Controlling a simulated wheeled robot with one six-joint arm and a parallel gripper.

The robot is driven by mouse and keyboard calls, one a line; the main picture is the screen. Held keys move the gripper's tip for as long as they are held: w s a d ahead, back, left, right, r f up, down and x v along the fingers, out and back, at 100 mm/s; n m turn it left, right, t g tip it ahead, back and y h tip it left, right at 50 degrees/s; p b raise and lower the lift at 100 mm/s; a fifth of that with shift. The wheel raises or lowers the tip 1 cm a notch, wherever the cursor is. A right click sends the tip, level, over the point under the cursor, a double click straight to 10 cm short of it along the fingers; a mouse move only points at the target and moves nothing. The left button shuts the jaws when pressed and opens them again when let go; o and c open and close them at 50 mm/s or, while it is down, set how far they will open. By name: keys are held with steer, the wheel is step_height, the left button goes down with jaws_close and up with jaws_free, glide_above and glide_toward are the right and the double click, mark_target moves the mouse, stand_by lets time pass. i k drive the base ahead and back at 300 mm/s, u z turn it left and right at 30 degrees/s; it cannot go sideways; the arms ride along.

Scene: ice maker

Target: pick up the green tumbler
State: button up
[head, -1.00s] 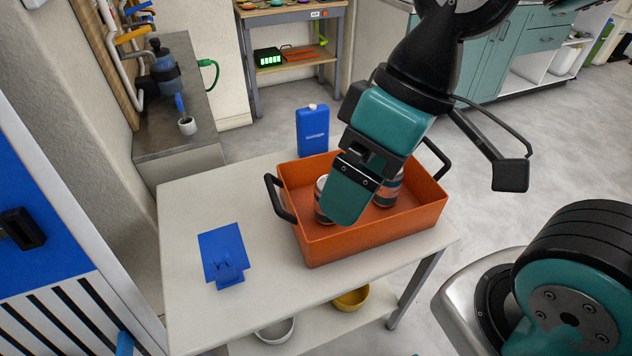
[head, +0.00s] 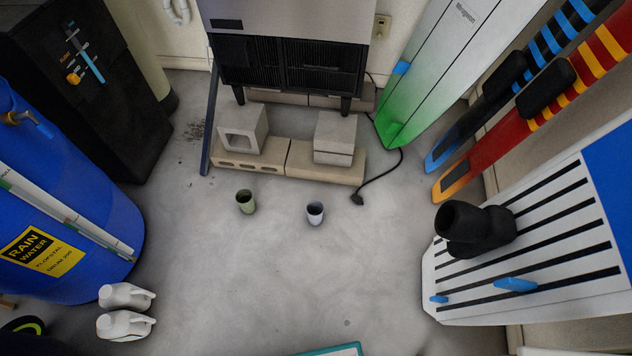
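The green tumbler (head: 245,202) stands upright on the grey concrete floor, left of the middle of the head view. A pale lilac-grey tumbler (head: 315,213) stands upright a short way to its right, apart from it. Both have open tops, and I see no contents clearly. My gripper is not in this view, so its distance from the tumbler and its state do not show.
Behind the tumblers, tan blocks (head: 310,165) with grey cinder blocks (head: 241,129) lie before a dark-grilled machine (head: 285,65). A black cable (head: 378,178) lies right. White jugs (head: 126,325) and a blue rain barrel (head: 75,215) are left.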

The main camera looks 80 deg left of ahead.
mark_target(244, 196)
steer(key=u, duration=3.4)
steer(key=i, duration=1.05)
steer(key=u, duration=0.05)
